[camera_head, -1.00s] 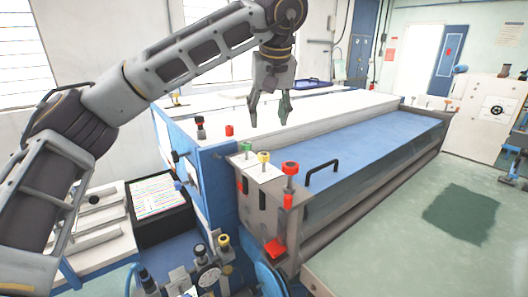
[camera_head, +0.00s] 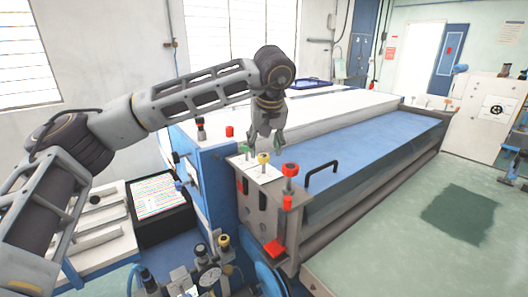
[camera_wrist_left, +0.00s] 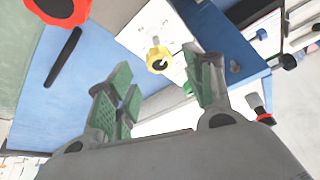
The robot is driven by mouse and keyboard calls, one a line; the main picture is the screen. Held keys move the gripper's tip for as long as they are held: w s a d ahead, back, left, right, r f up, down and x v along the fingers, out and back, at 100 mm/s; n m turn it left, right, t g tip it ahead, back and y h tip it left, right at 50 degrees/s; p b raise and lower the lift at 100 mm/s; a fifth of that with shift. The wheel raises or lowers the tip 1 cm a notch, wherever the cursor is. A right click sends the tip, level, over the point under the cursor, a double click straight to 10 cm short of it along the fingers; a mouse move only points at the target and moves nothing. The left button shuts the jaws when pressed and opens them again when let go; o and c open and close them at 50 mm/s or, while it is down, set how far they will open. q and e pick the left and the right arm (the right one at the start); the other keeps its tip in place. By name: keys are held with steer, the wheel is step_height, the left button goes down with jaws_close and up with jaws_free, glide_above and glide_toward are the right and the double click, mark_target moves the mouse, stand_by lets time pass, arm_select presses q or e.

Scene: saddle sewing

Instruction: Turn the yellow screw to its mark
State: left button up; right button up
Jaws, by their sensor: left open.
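The yellow screw (camera_head: 263,158) stands upright on the white plate at the machine's near corner, between a green screw (camera_head: 244,149) and a red screw (camera_head: 290,170). In the left wrist view the yellow screw (camera_wrist_left: 159,59) shows as a lobed knob with a pale centre, beyond and between the fingers. My left gripper (camera_head: 265,146) is open and empty, just above and behind the yellow screw, apart from it. Its green finger pads (camera_wrist_left: 160,95) are spread wide in the left wrist view. My right gripper is not in view.
A black handle (camera_head: 321,174) rises from the blue cover (camera_head: 375,140) right of the screws. A small red knob (camera_head: 229,131) and a black-red one (camera_head: 200,124) stand behind them. Gauges (camera_head: 208,275) sit below at the front. Green floor at right is clear.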

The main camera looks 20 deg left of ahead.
mark_target(264, 155)
arm_select(q)
steer(key=shift+x, duration=1.75)
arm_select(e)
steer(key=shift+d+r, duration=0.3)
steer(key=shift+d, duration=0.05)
arm_select(q)
steer(key=c, duration=1)
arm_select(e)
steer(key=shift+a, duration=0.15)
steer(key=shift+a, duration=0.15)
